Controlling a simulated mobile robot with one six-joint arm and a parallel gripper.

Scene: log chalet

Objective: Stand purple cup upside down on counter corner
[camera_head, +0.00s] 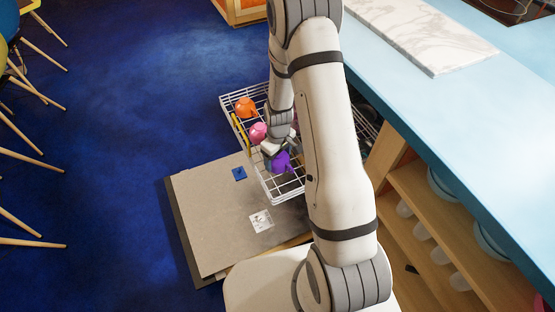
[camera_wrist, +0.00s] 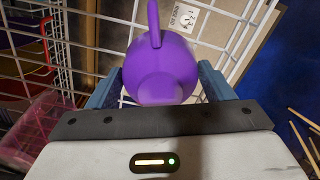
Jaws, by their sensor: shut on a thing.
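The purple cup (camera_head: 281,162) is at the near end of the white wire rack (camera_head: 283,195). In the wrist view the purple cup (camera_wrist: 160,68) fills the space between my two blue-grey fingers, with its handle toward the top of the picture and a round end toward my palm. My gripper (camera_head: 271,154) is shut on the cup; it also shows in the wrist view (camera_wrist: 160,86). I cannot tell whether the cup touches the rack. The light blue counter (camera_head: 420,115) is on the right, higher than the rack, and my arm hides part of its near side.
A pink item (camera_head: 258,132) and an orange item (camera_head: 246,107) are in the rack. An open flat door panel (camera_head: 215,215) lies beneath it. A white marble slab (camera_head: 428,38) lies on the counter. Shelves with bowls (camera_head: 490,243) are below. Chairs stand at left; blue floor is clear between.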

